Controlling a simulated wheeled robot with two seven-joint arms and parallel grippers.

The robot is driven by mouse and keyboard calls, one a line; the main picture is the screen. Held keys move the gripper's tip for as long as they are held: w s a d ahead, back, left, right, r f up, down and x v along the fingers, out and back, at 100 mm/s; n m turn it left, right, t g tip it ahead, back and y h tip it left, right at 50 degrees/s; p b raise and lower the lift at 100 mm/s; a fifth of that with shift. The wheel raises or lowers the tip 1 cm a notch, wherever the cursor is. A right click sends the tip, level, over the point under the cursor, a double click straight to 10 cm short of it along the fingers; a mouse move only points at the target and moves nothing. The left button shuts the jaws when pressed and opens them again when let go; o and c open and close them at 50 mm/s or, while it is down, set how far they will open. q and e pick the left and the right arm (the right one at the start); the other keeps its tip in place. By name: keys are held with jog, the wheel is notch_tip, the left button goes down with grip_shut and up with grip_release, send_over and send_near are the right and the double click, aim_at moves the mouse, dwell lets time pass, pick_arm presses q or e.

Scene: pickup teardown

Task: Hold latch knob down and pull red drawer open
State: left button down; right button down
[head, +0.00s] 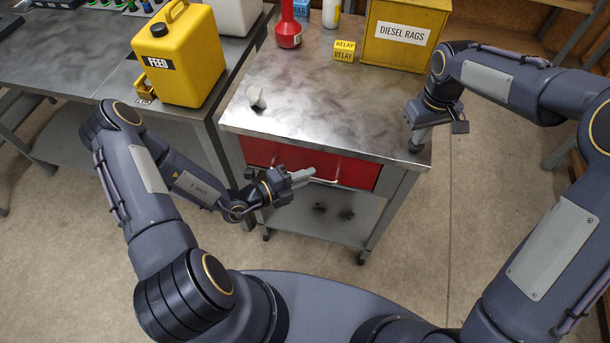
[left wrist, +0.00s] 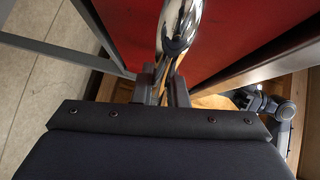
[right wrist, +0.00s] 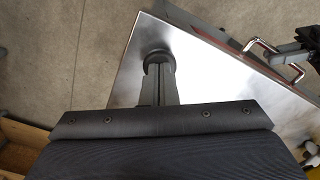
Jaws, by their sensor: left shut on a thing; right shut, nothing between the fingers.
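The red drawer (head: 345,172) sits under the steel top of the workbench, its front looking about level with the bench frame. Its chrome handle (left wrist: 180,28) is between the fingers of my left gripper (head: 306,177), which is shut on it. The handle also shows in the right wrist view (right wrist: 262,44). My right gripper (head: 416,140) is shut and empty, pointing down at the bench top's front right corner. In the right wrist view its fingertips meet the dark round latch knob (right wrist: 157,56). The fingers partly hide the knob, so I cannot tell how far down it is.
A yellow FEED can (head: 190,60) stands on the left bench. On the workbench are a yellow DIESEL RAGS box (head: 400,40), a yellow relay box (head: 344,51), a red bottle (head: 288,30) and a small white object (head: 257,97). Floor in front of the drawer is free.

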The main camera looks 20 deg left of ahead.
pick_arm(q)
jog(key=shift+s, duration=0.1)
jog(key=s, duration=0.8)
jog(key=shift+s, duration=0.15)
jog(key=c, duration=1.5)
grip_release()
pick_arm(e)
jog(key=shift+f, duration=0.1)
pick_arm(q)
jog(key=shift+o, duration=0.2)
jog(key=v, duration=1.2)
